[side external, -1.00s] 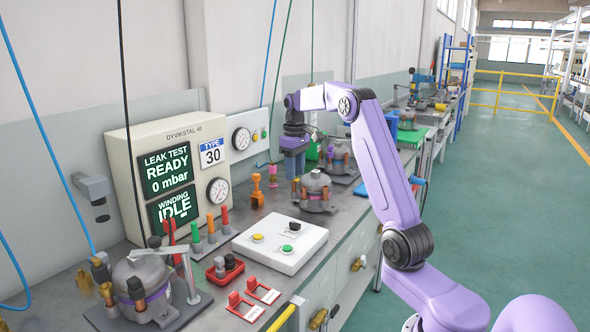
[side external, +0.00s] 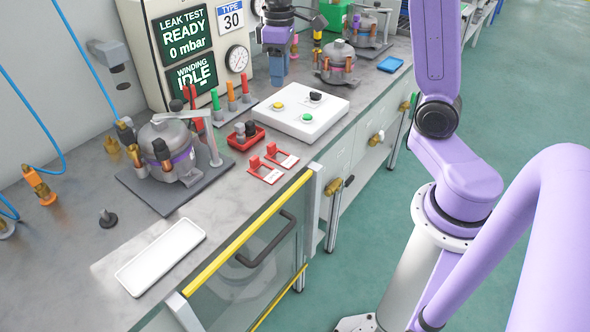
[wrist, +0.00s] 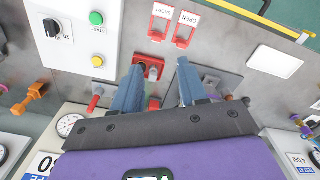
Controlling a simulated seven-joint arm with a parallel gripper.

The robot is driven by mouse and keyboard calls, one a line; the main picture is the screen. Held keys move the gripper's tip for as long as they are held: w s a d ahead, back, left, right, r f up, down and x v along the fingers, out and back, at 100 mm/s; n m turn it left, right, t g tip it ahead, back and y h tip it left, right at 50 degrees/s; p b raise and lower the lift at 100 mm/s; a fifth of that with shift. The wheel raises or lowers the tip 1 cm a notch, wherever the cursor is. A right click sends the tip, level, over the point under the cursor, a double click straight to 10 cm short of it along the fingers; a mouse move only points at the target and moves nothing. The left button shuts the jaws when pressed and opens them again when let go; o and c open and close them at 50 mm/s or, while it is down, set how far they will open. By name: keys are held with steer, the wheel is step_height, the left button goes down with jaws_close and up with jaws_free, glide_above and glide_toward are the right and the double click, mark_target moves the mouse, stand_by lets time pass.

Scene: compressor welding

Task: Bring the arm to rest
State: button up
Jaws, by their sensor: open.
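My gripper (side external: 279,72) hangs over the back part of the bench (side external: 75,270), in front of the leak test box (side external: 198,50) and left of a grey compressor (side external: 337,62). In the wrist view its two blue fingers (wrist: 157,88) are apart with nothing held between them. A small red tray with dark knobs (wrist: 150,67) shows below and between the fingers. The same red tray (side external: 246,136) is in the side view. Another compressor (side external: 167,145) with a purple band sits on a dark plate under a lever clamp at the left.
A white control box (side external: 298,112) with yellow, green and black knobs lies near the gripper. Red, orange and green upright tools (side external: 232,95) stand close by. Two red switches (side external: 273,162) and an empty white tray (side external: 161,257) lie nearer the camera. A yellow rail (side external: 245,232) edges the front.

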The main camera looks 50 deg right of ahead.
steer(key=s+a+f+n, duration=0.1)
steer(key=s+a+n, duration=0.1)
steer(key=s+a, duration=0.4)
steer(key=s+a+f+n, duration=0.1)
steer(key=s+a+n, duration=0.15)
steer(key=s, duration=0.55)
steer(key=s+f+n, duration=0.3)
steer(key=s, duration=1.1)
steer(key=shift+f, duration=0.2)
